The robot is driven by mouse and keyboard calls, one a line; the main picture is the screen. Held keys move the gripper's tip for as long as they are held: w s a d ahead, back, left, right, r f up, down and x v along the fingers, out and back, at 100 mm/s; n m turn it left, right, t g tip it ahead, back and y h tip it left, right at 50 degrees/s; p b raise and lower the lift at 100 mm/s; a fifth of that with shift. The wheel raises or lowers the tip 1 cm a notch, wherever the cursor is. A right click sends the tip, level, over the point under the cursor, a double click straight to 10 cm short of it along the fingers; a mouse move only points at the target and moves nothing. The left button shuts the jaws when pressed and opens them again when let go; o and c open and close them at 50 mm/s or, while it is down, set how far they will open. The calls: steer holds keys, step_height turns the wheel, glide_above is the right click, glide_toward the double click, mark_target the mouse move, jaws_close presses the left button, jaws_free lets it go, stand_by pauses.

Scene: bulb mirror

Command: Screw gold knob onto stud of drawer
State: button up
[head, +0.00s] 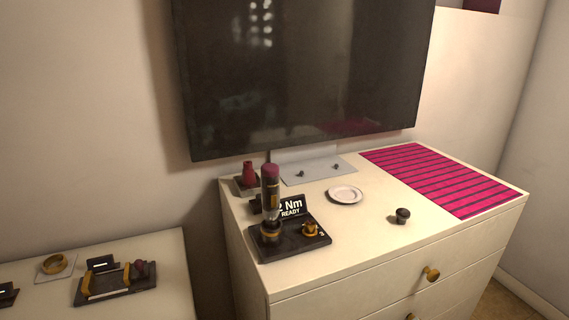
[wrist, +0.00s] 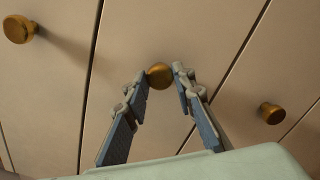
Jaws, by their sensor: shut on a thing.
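In the wrist view, a round gold knob (wrist: 160,76) sits between the fingertips of my gripper (wrist: 161,83), against the pale drawer front (wrist: 215,40). The fingers are shut on the knob, one on each side. The stud is hidden behind the knob, so I cannot tell how far it is threaded. Two other gold knobs show on neighbouring drawer fronts, one at the upper left (wrist: 17,29) and one at the right (wrist: 271,113). In the head view, a gold knob (head: 431,274) is on the top drawer at the right; my gripper is not seen there.
The dresser top (head: 365,235) holds a black tool stand (head: 290,243) with an upright driver (head: 270,188), a white dish (head: 345,195), a small dark knob (head: 402,215) and a pink striped mat (head: 440,180). A TV screen (head: 300,80) is behind. A lower table (head: 170,300) is at left.

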steer(key=o, duration=0.7)
steer(key=shift+o, duration=0.2)
steer(key=v, duration=0.3)
steer(key=shift+o, duration=0.7)
steer(key=o, duration=0.4)
steer(key=c, duration=0.5)
steer(key=shift+o, duration=0.2)
